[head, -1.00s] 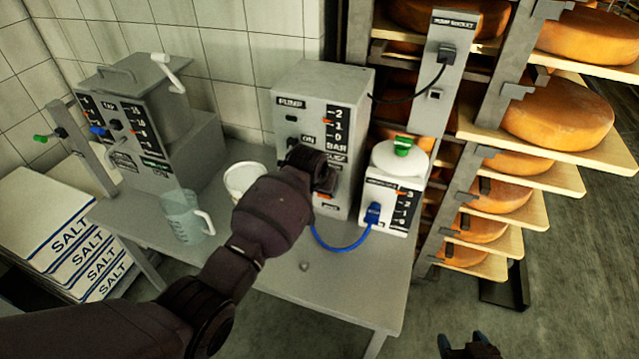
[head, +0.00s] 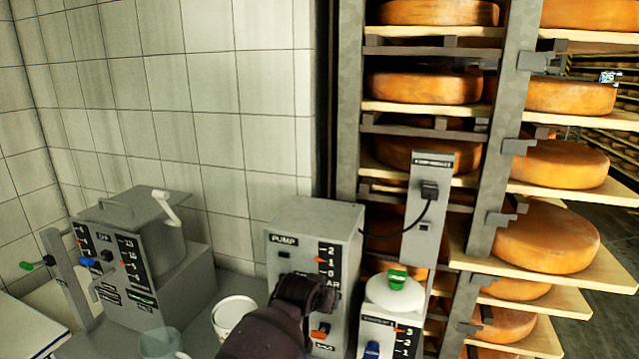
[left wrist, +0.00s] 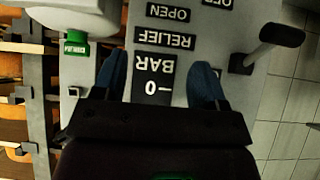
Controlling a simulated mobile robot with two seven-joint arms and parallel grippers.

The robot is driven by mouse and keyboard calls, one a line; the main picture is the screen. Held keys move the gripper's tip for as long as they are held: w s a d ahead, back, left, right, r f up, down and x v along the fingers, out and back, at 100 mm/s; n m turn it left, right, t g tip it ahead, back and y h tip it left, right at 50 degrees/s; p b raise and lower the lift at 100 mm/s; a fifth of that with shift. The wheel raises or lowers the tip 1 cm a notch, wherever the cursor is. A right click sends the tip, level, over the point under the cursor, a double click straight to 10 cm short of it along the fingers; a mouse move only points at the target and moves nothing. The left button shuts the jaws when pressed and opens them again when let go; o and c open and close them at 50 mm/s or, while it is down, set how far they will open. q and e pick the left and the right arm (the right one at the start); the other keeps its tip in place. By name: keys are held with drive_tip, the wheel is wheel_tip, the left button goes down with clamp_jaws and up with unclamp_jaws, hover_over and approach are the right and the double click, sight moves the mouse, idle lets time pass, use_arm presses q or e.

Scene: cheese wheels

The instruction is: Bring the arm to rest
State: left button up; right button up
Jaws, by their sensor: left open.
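My left arm's dark wrist (head: 300,295) is in front of the grey pump box (head: 315,220) in the head view; the arm hides part of its panel. In the left wrist view my left gripper (left wrist: 161,80) is open, with its two blue-tipped fingers apart and nothing between them. The pump panel (left wrist: 225,25), with its BAR and RELIEF labels upside down, lies beyond the fingers. I cannot tell whether the fingertips touch the panel. A dark knobbed lever (left wrist: 275,40) stands beside one finger. My right gripper is not in view.
A white canister with a green knob (head: 397,277) stands right of the pump. A white tub (head: 232,312), a clear jug (head: 160,345) and a grey vat unit (head: 135,240) stand left. Shelves of cheese wheels (head: 547,236) rise at the right, close to the pump.

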use_arm(q)
drive_tip(key=a+r+t+h, duration=0.1)
drive_tip(key=a+r+t, duration=0.3)
drive_tip(key=r, duration=0.1)
drive_tip(key=s+a+f+n+t+y, duration=0.1)
drive_tip(key=s+a+f+n+t, duration=0.2)
drive_tip(key=s+a, duration=0.8)
drive_tip(key=s+a+f+g+y, duration=0.1)
drive_tip(key=s+a+f, duration=0.3)
drive_tip(key=s, duration=0.5)
drive_tip(key=s+a+f+g+y, duration=0.1)
drive_tip(key=s+a+f, duration=0.3)
drive_tip(key=s+f, duration=0.3)
drive_tip(key=s+a+f+g+y, duration=0.1)
drive_tip(key=s+a+f, duration=0.3)
drive_tip(key=s, duration=0.7)
drive_tip(key=shift+a+f+g, duration=0.35)
drive_tip(key=shift+f+g, duration=0.15)
drive_tip(key=shift+f, duration=0.2)
